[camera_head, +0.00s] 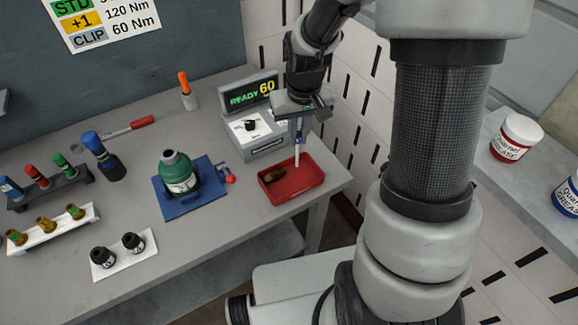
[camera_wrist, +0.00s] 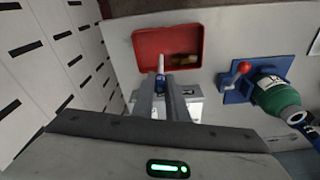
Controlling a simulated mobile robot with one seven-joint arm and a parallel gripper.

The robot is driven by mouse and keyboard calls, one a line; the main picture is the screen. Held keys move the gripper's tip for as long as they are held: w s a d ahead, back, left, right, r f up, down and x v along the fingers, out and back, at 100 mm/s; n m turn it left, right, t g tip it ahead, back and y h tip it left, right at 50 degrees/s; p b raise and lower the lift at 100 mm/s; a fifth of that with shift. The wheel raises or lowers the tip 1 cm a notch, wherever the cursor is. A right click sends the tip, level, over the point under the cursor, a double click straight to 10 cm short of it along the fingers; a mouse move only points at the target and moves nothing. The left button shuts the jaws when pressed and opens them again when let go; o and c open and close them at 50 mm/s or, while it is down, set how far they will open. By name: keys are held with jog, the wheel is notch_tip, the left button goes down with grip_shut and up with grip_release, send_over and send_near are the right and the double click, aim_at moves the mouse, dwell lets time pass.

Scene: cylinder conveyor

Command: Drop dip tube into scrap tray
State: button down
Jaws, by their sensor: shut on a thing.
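The dip tube (camera_head: 297,150) is a thin white tube with a blue upper end. My gripper (camera_head: 299,118) is shut on it by its blue part, and the tube hangs nearly upright. In the wrist view the white tube (camera_wrist: 161,64) points out from between the fingers (camera_wrist: 162,88). The red scrap tray (camera_head: 304,181) lies below, and the tube's lower end appears over its back part. The tray also shows in the wrist view (camera_wrist: 150,42). A brass-brown piece (camera_head: 272,175) lies in the tray's left part. Whether the tube touches the tray is unclear.
A torque unit reading READY 60 (camera_head: 252,95) stands just behind the tray. Racks and tools fill the table's left side.

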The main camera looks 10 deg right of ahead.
aim_at(298, 149)
jog(key=shift+s+f, duration=0.15)
jog(key=shift+f, duration=0.5)
jog(key=shift+f+b, duration=1.65)
jog(key=shift+f, duration=0.7)
jog(key=c, duration=1.7)
grip_release()
jog(key=shift+o, duration=0.2)
jog(key=shift+r, duration=0.1)
notch_tip(298, 149, up, 17)
jog(key=s, duration=0.2)
jog(key=shift+s, duration=0.25)
